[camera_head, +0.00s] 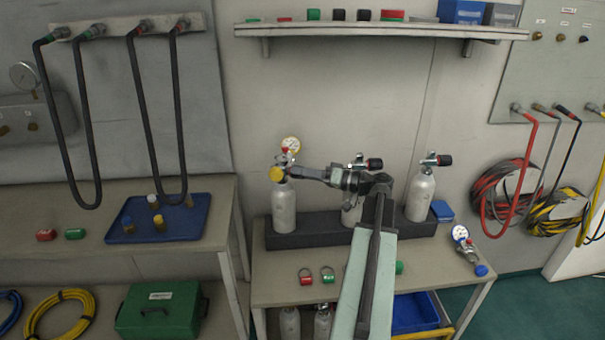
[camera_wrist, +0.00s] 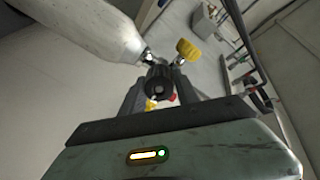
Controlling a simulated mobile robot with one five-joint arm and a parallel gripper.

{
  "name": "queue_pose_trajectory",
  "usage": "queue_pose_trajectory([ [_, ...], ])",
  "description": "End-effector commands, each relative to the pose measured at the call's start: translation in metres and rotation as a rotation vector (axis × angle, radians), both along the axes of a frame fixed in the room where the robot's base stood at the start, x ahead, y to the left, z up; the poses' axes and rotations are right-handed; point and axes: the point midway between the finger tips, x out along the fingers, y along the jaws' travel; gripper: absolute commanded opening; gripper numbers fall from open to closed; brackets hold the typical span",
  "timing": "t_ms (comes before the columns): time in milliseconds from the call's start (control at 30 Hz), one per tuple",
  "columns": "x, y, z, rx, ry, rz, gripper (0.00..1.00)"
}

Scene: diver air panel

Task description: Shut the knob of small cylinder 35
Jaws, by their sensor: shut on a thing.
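Three small grey cylinders stand upright in a dark rack (camera_head: 300,238) on the right-hand table. The left cylinder (camera_head: 284,207) carries a gauge (camera_head: 291,145), a yellow knob (camera_head: 277,174) and a red part. The middle cylinder (camera_head: 351,214) is partly hidden by my arm; the right cylinder (camera_head: 420,198) has a black knob (camera_head: 444,160). No number is readable on any. My gripper (camera_head: 298,172) is at the left cylinder's valve. In the wrist view, my gripper (camera_wrist: 160,90) is shut on a black knob (camera_wrist: 158,83), beside a cylinder (camera_wrist: 95,27) and the yellow knob (camera_wrist: 188,50).
Ring tags (camera_head: 306,276) lie at the table's front. A loose gauge (camera_head: 462,236) with a blue-capped fitting lies at its right end. A shelf (camera_head: 380,32) hangs above. A blue tray (camera_head: 165,234) with small fittings is on the left bench.

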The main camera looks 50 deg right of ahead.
Motion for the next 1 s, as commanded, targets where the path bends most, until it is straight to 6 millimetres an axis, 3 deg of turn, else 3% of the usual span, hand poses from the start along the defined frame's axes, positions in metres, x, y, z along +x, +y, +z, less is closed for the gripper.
queue_pose_trajectory([
  [333, 0.0, 0.0, 0.0, 0.055, 0.031, -0.001, 0.0],
  [367, 0.0, 0.0, 0.0, 0.055, 0.031, -0.001, 0.4],
  [433, 0.0, 0.0, 0.0, 0.055, 0.031, -0.001, 0.59],
  [767, -0.002, -0.001, 0.0, 0.054, 0.03, -0.001, 0.59],
  [1000, -0.039, -0.02, 0.0, 0.054, 0.03, -0.004, 0.59],
])
